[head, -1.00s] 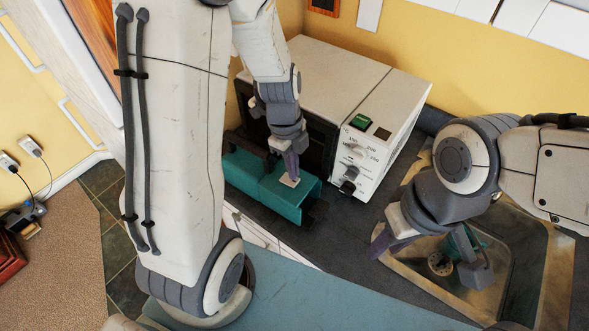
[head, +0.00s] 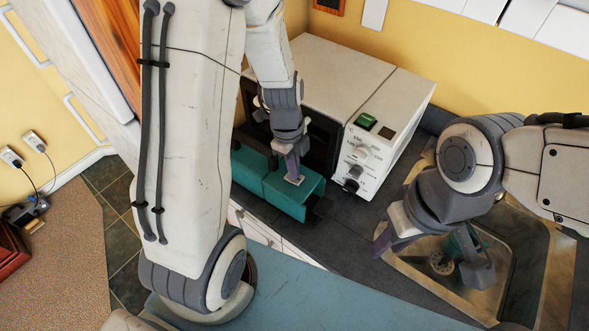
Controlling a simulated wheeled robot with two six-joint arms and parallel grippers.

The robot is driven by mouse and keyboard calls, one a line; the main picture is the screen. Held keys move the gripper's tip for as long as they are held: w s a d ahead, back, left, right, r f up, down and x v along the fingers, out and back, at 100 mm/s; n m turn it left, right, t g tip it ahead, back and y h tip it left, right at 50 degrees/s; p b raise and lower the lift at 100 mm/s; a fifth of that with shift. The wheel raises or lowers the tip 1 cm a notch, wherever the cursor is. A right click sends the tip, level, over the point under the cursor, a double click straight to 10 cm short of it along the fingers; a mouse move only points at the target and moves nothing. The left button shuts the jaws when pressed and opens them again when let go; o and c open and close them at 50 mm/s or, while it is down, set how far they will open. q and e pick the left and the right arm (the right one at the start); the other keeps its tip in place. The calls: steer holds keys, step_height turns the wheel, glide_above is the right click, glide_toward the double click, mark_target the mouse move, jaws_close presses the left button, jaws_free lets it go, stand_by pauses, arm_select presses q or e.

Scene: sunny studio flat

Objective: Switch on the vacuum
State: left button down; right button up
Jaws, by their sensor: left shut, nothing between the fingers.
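A white box-shaped appliance (head: 335,60) stands on the dark counter against the yellow wall. Its front panel (head: 362,160) carries dials and dark knobs, and a green switch (head: 367,121) sits on its top near the panel. I cannot read which control is the vacuum's or whether it is on. My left gripper (head: 294,179) is shut and empty, pointing down over a teal block-shaped thing (head: 255,178) in front of the appliance, left of the knobs. Whether it touches the teal thing is unclear. My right gripper (head: 436,258) is open above the sink.
A metal sink (head: 540,270) with a drain (head: 441,263) lies at the right; a teal thing (head: 462,240) shows in it, partly behind my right gripper. A blue-grey surface (head: 300,300) fills the front. Wall sockets (head: 22,148) with cords are at the far left.

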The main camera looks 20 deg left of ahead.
arm_select(q)
steer(key=shift+d+r, duration=0.15)
steer(key=shift+d, duration=0.4)
steer(key=shift+w+a, duration=0.2)
steer(key=shift+a, duration=0.35)
steer(key=shift+a+r, duration=0.1)
steer(key=shift+r, duration=0.05)
arm_select(e)
steer(key=shift+s+d, duration=0.2)
steer(key=shift+d, duration=0.3)
arm_select(q)
steer(key=shift+a, duration=0.15)
